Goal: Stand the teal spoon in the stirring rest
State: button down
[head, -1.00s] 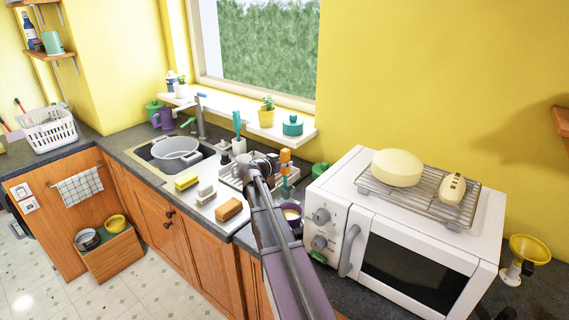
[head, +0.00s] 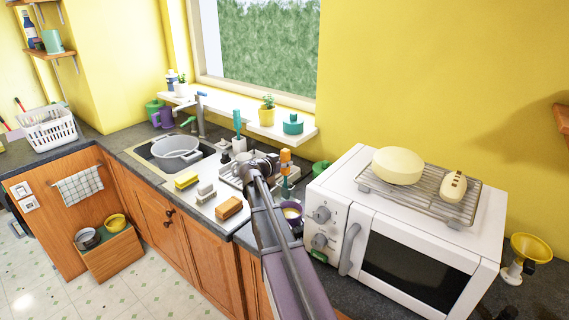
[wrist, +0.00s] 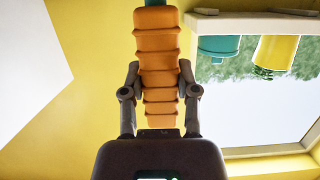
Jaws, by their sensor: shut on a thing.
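The teal spoon has a ribbed orange handle (wrist: 159,62) with a bit of teal (wrist: 155,3) at the top edge of the wrist view. In the head view its orange handle end (head: 285,155) points up and a teal part (head: 285,172) hangs below, so it looks about upright. My gripper (wrist: 160,82) is shut on the orange handle, one finger on each side. In the head view my gripper (head: 272,163) is over the counter left of the microwave. The spoon's lower end is partly hidden. I cannot make out the stirring rest for certain.
A purple mug (head: 291,220) stands below the spoon, close to the microwave (head: 408,268). The windowsill (head: 300,132) holds a yellow pot and a teal pot.

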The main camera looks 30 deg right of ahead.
jog(key=shift+f, duration=0.25)
dwell(0.4)
jog(key=shift+c, duration=1.4)
grip_release()
jog(key=shift+a, duration=0.2)
jog(key=shift+s+a+r, duration=0.15)
jog(key=shift+a, duration=0.15)
jog(key=shift+s+a+r, duration=0.1)
jog(key=shift+s+a, duration=0.05)
jog(key=shift+a, duration=0.15)
jog(key=shift+s+a+r, duration=0.2)
jog(key=shift+a, duration=0.45)
jog(key=shift+s+a+r+p, duration=0.15)
jog(key=shift+s+a+p, duration=0.15)
jog(key=shift+a, duration=0.3)
